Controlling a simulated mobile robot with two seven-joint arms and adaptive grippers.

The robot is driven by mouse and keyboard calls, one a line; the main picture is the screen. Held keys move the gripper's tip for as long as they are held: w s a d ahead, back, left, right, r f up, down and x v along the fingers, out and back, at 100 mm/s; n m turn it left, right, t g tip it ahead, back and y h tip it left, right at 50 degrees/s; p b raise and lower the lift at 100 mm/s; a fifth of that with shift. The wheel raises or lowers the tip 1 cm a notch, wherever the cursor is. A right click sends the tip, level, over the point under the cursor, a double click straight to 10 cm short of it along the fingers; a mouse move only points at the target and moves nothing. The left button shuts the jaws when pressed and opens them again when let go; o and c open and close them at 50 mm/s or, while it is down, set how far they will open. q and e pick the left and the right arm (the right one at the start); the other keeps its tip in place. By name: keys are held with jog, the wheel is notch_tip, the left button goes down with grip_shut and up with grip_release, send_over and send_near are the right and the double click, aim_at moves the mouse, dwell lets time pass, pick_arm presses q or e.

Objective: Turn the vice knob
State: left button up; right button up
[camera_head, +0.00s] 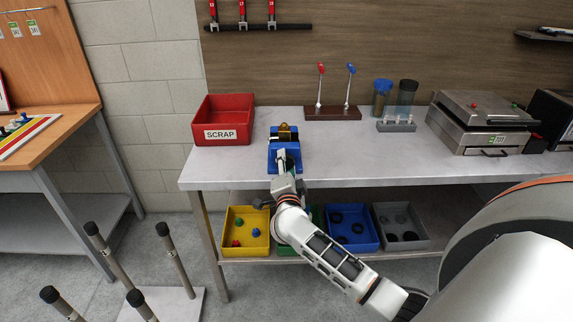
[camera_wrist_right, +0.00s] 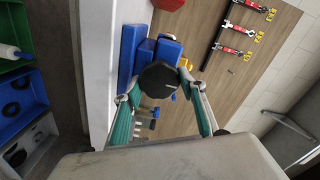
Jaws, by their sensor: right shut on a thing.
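The blue vice (camera_head: 283,148) stands at the front edge of the grey workbench, with a brass-coloured piece at its back. In the right wrist view the vice (camera_wrist_right: 142,57) lies behind its dark, many-sided knob (camera_wrist_right: 158,79), which has a small pale mark near its rim. My right gripper (camera_head: 285,162) reaches the front of the vice from below. In the wrist view its two green-padded fingers (camera_wrist_right: 160,84) stand on either side of the knob, shut on it. The gripper hides the knob in the head view. My left gripper is not in view.
A red SCRAP bin (camera_head: 222,119) stands left of the vice. Behind and to the right are a lever block (camera_head: 332,113), cups (camera_head: 405,92) and a metal machine (camera_head: 480,125). Yellow (camera_head: 246,231), blue (camera_head: 351,228) and grey bins (camera_head: 400,227) sit on the lower shelf.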

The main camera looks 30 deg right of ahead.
jog(key=shift+w+d+r, duration=0.1)
jog(key=shift+d+r, duration=0.05)
jog(key=shift+r, duration=0.2)
jog(key=o, duration=1.1)
jog(key=shift+o, duration=0.2)
jog(key=shift+f, duration=0.25)
jog(key=shift+s+a+f, duration=0.1)
jog(key=shift+s+a, duration=0.15)
jog(key=v, duration=1.1)
jog(key=shift+s, duration=0.25)
